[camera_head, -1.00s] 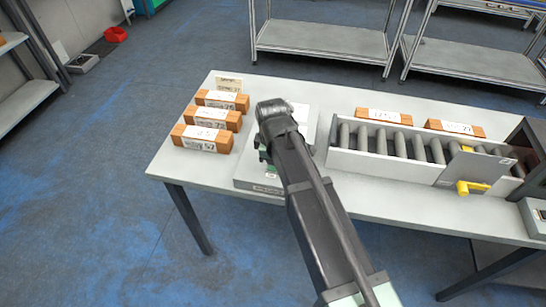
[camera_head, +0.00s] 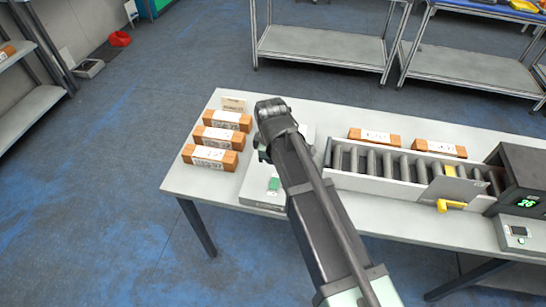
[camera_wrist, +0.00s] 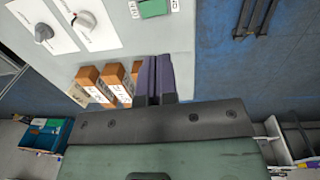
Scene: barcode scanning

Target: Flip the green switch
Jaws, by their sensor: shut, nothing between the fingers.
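The green switch (camera_head: 273,184) is a small green square on the grey panel (camera_head: 248,190) on the table, just left of my arm in the head view. In the wrist view the green switch (camera_wrist: 152,8) is at the top edge, partly cut off, on the grey panel face (camera_wrist: 110,52). My gripper's dark fingers (camera_wrist: 153,58) are together and empty, below the switch in that picture and apart from it. In the head view my arm largely hides the gripper.
Two knobs on white plates, one grey (camera_wrist: 43,32) and one dark-based (camera_wrist: 84,20), are left of the switch. Several orange-brown boxes (camera_head: 210,157) stand left of the panel.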

